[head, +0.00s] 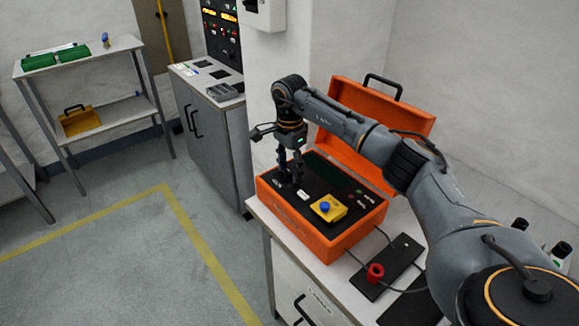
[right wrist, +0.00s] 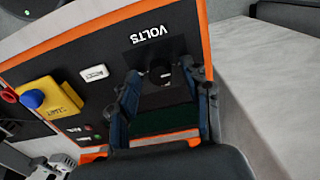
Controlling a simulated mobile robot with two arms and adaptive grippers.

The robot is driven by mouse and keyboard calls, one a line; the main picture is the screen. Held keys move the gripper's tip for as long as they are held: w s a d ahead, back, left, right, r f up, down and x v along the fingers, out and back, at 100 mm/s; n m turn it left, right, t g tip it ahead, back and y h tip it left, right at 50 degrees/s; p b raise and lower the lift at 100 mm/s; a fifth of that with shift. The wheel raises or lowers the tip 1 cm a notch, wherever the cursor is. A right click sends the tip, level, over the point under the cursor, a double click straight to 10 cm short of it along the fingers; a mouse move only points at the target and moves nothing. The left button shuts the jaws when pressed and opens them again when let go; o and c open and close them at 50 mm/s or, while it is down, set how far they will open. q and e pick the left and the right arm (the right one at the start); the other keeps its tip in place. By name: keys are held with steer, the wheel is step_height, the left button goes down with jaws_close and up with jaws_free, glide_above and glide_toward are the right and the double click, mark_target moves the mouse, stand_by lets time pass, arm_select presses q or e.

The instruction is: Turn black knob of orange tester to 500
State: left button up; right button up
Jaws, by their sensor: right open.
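The orange tester (head: 300,224) is an open orange case with a black panel, standing on a cabinet top with its lid raised behind. Its orange edge also shows in the right wrist view (right wrist: 204,35). My right gripper (head: 290,180) points down over the left part of the panel. In the right wrist view my right gripper (right wrist: 170,92) is open, with a finger on either side of the area around the black knob (right wrist: 188,72). My left gripper is not in view.
A yellow block (head: 334,214) with a blue button (head: 325,206) is on the panel, right of my gripper. A black plate with a red part (head: 375,272) lies on the cabinet top, right of the case. The raised lid (head: 345,150) stands behind my arm.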

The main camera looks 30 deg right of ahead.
jaws_close()
